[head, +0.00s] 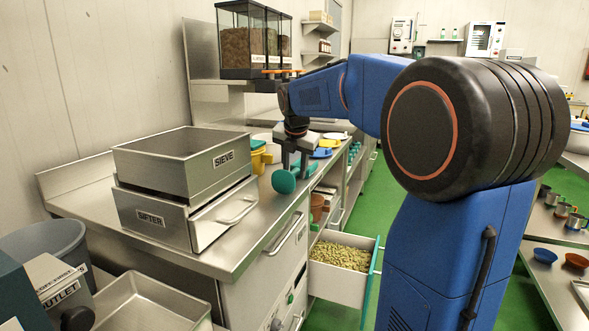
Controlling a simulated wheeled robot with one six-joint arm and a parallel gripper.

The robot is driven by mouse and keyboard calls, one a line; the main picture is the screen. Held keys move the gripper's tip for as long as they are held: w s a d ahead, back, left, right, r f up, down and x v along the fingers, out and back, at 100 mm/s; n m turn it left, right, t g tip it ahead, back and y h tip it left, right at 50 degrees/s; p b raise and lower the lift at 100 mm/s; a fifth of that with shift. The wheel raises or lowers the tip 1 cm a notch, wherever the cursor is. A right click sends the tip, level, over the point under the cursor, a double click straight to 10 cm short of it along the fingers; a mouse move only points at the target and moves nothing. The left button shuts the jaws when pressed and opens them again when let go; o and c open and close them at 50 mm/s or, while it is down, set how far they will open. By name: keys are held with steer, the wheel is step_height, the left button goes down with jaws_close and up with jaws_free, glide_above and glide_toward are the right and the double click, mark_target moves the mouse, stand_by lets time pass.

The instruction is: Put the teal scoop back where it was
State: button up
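The teal scoop (284,181) is at my gripper, above the front edge of the steel counter (262,222). Its round bowl shows at the lower left of the fingers, with a bit of teal handle to their right. My gripper (296,168) points down and appears shut on the scoop's handle; the exact contact is small and partly hidden. An open drawer (338,287) full of greenish nuts (342,256) is below and to the right of the scoop.
A sieve box (182,162) stands on a sifter box (150,218) on the counter at left. A yellow jug (259,158) and blue and yellow items are behind my gripper. A clear bin unit (253,40) is above. Green floor (405,190) lies at right.

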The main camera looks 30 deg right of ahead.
steer(key=v, duration=1.2)
steer(key=s+a+f+m, duration=0.4)
steer(key=s+f+m, duration=0.4)
steer(key=s+f, duration=0.1)
steer(key=s+a+f+m+y, duration=0.1)
steer(key=s+a+f+m, duration=0.3)
steer(key=s+f+m, duration=0.4)
steer(key=s+a+f+m+y, duration=0.1)
steer(key=s+a+f+m, duration=0.4)
steer(key=s+f+m, duration=0.4)
steer(key=s, duration=0.6)
steer(key=shift+s+f, duration=0.25)
steer(key=shift+f, duration=0.15)
steer(key=shift+c, duration=0.9)
